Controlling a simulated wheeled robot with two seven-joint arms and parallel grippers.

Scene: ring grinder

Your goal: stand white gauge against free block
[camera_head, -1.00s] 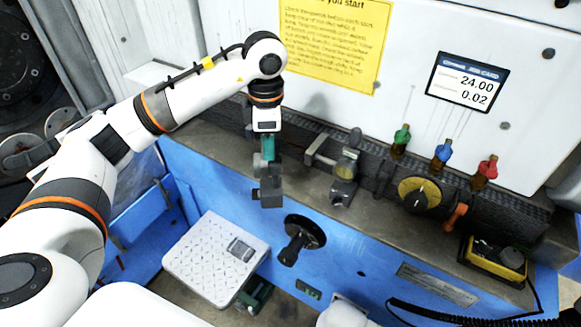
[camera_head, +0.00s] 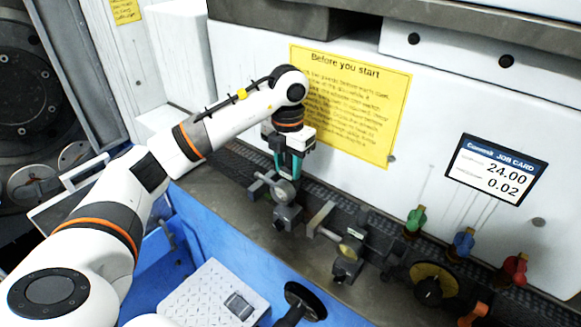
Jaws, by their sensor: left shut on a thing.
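My left gripper (camera_head: 289,166), with teal fingers, points down over the grey machine ledge. It is shut on the white gauge (camera_head: 283,191), a round pale dial with a dark block-like base (camera_head: 287,217) below it. The base is at the ledge; I cannot tell whether it touches. A second gauge with a yellowish dial (camera_head: 347,252) stands to the right. A pale metal block (camera_head: 320,217) is between the two gauges, apart from the held gauge in the picture. I cannot tell for sure that it is the free block. My right gripper is not in view.
Green (camera_head: 415,220), blue (camera_head: 464,243) and red (camera_head: 514,268) valve handles stand right, with a yellow dial knob (camera_head: 433,284) below. A white tray (camera_head: 205,296) and black handwheel (camera_head: 304,300) are in front. The ledge (camera_head: 215,205) is clear on the left.

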